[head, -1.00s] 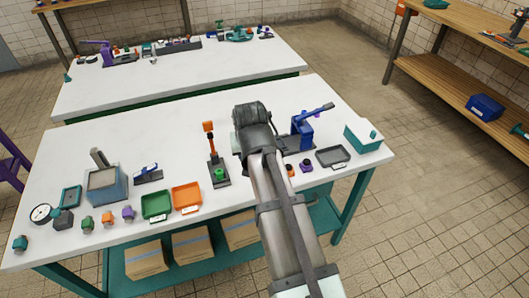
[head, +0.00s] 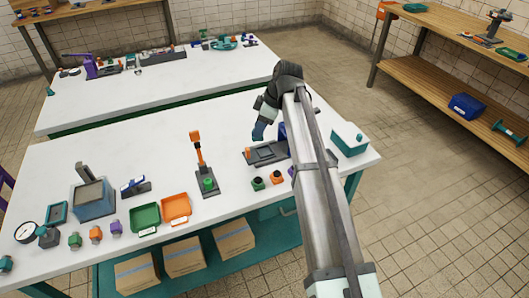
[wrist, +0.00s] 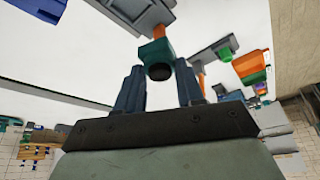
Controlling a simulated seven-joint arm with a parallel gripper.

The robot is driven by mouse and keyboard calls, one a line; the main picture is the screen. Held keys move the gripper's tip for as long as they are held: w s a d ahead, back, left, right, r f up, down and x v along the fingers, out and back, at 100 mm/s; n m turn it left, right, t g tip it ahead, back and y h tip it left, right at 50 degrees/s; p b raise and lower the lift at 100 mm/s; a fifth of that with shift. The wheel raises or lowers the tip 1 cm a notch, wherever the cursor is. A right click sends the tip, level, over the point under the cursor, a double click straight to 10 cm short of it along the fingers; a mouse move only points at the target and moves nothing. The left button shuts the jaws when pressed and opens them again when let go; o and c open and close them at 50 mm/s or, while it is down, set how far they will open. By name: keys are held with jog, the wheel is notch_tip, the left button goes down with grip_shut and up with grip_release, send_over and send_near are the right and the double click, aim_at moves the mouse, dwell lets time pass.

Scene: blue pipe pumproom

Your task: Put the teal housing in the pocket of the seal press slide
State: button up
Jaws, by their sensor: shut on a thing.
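My gripper (wrist: 159,67) is shut on the teal housing (wrist: 155,50), a blocky teal piece with a dark round end, held between the blue-grey fingertips in the wrist view. In the head view my gripper (head: 260,130) hangs over the back-left side of the seal press slide, and the housing cannot be made out there. The slide (head: 254,157) is a dark grey plate with a squarish pocket, low in front of the blue press (head: 282,131). My arm hides most of the press.
An orange-handled press (head: 197,150) with a green piece stands to the left. Small dark-topped green (head: 257,183) and orange (head: 277,177) parts sit in front of the slide. A teal box (head: 349,140) stands right of my arm. The white bench (head: 150,165) has clear room behind the orange-handled press.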

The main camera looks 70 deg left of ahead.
jog(key=w+a+n+h, duration=0.1)
jog(key=w+a+n, duration=0.1)
jog(key=w+n, duration=0.1)
send_over(261, 152)
jog(key=w, duration=0.2)
jog(key=shift+d+f, duration=0.15)
jog(key=shift+f, duration=2.15)
jog(key=shift+d+f, duration=0.15)
jog(key=shift+f, duration=2.15)
jog(key=shift+f, duration=0.1)
jog(key=o, duration=1.1)
jog(key=shift+o, duration=0.2)
jog(key=v, duration=1.2)
jog(key=shift+w, duration=0.15)
jog(key=shift+a, duration=0.1)
